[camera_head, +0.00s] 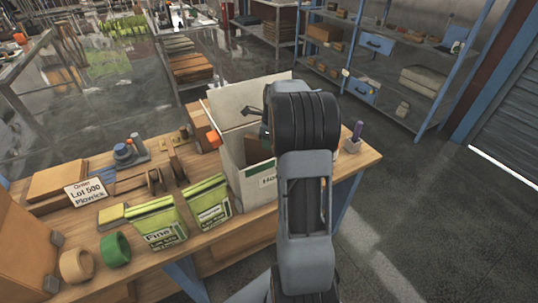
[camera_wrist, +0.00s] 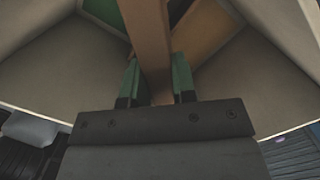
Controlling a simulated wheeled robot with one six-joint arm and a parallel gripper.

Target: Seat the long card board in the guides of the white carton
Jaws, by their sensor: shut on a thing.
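The white carton (camera_head: 232,150) stands open on the workbench, with its flaps up. My gripper (camera_wrist: 157,82) is over the carton's open top; in the head view my arm hides most of it. In the wrist view its two green fingers are shut on the long card board (camera_wrist: 148,35), a narrow brown strip running away from me between them. The board points down into the carton, between its pale flaps (camera_wrist: 50,70). The board's far end and its fit with any guides cannot be told.
Two green pouches (camera_head: 155,222) stand left of the carton on the workbench (camera_head: 210,247). Tape rolls (camera_head: 115,249), a sign (camera_head: 87,192) and a brown box (camera_head: 58,180) lie further left. A purple-topped item (camera_head: 356,132) stands at right. Shelving (camera_head: 400,60) is behind.

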